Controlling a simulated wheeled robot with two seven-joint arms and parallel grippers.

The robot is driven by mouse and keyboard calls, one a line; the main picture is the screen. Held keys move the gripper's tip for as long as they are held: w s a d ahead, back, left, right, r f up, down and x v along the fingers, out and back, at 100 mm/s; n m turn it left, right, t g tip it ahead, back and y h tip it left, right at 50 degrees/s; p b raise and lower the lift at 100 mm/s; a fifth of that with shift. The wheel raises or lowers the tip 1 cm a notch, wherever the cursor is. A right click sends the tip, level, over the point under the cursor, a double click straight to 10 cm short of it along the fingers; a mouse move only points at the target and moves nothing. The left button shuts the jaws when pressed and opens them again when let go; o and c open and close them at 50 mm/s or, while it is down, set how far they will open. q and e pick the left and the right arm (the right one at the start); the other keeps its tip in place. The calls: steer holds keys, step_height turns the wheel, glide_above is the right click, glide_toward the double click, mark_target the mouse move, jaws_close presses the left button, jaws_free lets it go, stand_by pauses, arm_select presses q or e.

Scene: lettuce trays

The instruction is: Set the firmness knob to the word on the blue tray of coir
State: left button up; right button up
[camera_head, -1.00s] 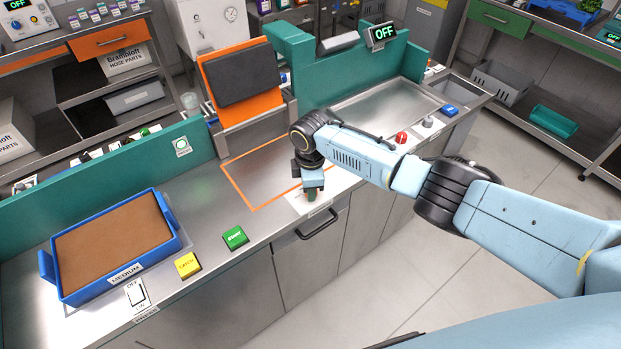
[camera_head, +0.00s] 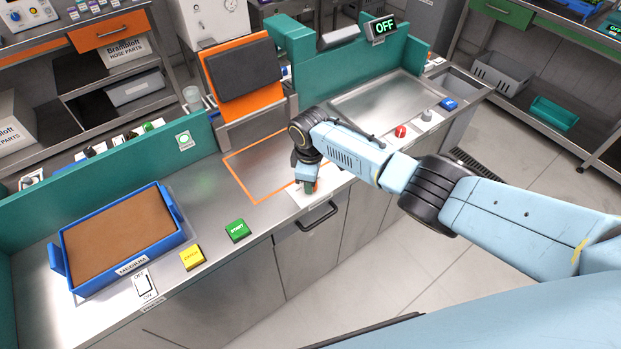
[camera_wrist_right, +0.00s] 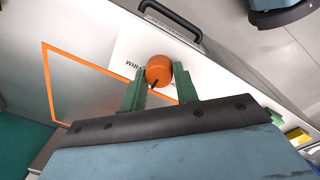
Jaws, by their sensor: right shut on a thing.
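The blue tray (camera_head: 84,292) of brown coir (camera_head: 118,232) sits on the left of the steel counter in the head view. The label on its front (camera_head: 131,265) reads MEDIUM. The orange firmness knob (camera_wrist_right: 158,69) is on a white plate (camera_wrist_right: 133,50) in the right wrist view, where the word FIRM is partly readable. A dark mark on the knob points toward the gripper side. My right gripper (camera_head: 310,187) reaches down at the plate. Its green fingers (camera_wrist_right: 154,90) are shut on the knob's sides. My left gripper is not in view.
A yellow button (camera_head: 192,257), a green START button (camera_head: 237,230) and an OFF/ON switch (camera_head: 144,283) stand along the counter's front. An orange outline (camera_head: 240,187) lies beside the plate. A drawer handle (camera_head: 320,216) is below it. A display (camera_head: 381,28) reads OFF.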

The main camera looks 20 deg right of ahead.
steer(key=o, duration=1)
steer(key=r, duration=0.4)
steer(key=r+p, duration=0.1)
steer(key=r, duration=0.4)
steer(key=r+p, duration=0.1)
steer(key=r, duration=0.3)
steer(key=shift+s+a+r, duration=0.15)
steer(key=shift+s+r, duration=0.05)
steer(key=shift+s, duration=0.1)
